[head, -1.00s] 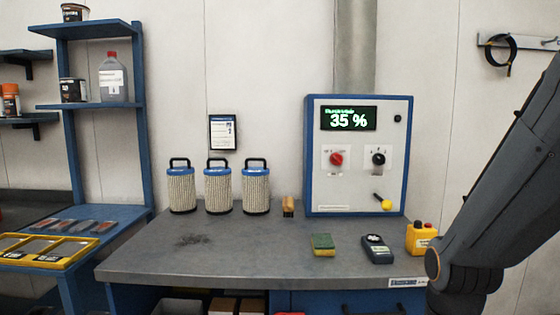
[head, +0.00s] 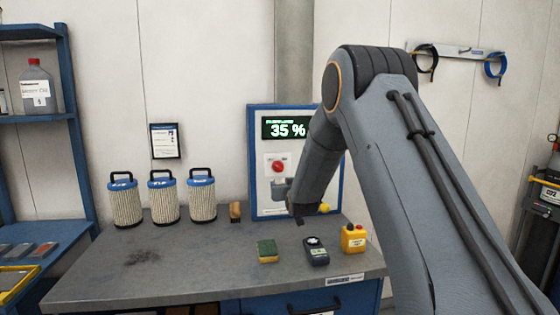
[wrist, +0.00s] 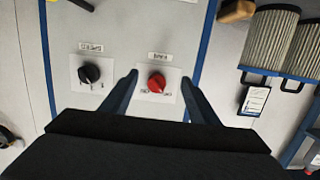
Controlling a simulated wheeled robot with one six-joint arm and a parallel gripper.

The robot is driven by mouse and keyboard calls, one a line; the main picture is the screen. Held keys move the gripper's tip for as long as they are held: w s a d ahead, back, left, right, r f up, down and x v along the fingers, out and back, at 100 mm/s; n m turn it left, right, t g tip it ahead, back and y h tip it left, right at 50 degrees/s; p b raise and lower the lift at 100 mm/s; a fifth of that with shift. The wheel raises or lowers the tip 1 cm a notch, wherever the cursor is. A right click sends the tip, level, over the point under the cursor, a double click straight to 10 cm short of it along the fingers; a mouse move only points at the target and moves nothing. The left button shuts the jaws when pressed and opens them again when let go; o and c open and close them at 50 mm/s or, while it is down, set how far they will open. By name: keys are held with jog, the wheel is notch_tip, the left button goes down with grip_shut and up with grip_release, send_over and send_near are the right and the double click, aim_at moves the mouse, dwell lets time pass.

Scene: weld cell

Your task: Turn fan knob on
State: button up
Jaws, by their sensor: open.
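The control cabinet (head: 253,160) is a white panel with a blue frame, and its display (head: 285,128) reads 35 %. The red knob (head: 278,167) sits below the display; in the wrist view the red knob (wrist: 157,83) is on a white plate with a small label I cannot read surely. The black knob (wrist: 90,73) is beside it in the wrist view and hidden by my arm in the head view. My gripper (wrist: 160,77) is open, its fingers on either side of the red knob with gaps. I cannot tell its distance from the panel.
On the workbench (head: 190,265) are several filters (head: 165,200), a wooden-handled brush (head: 235,211), a sponge (head: 267,251), a dark handheld meter (head: 316,251) and a yellow box (head: 354,239). A blue shelf (head: 70,130) stands left. The bench's front left is mostly clear.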

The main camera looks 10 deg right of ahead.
aim_at(279, 168)
jog(key=shift+t, duration=0.9)
jog(key=shift+w+r+p, duration=0.55)
jog(key=shift+w, duration=1.15)
jog(key=shift+w+r+p, duration=0.5)
jog(key=shift+w+p, duration=0.1)
jog(key=shift+w, duration=1.15)
jog(key=shift+w+r+p, duration=0.55)
jog(key=shift+w, duration=1.15)
jog(key=c, duration=1)
jog(key=shift+c, duration=0.2)
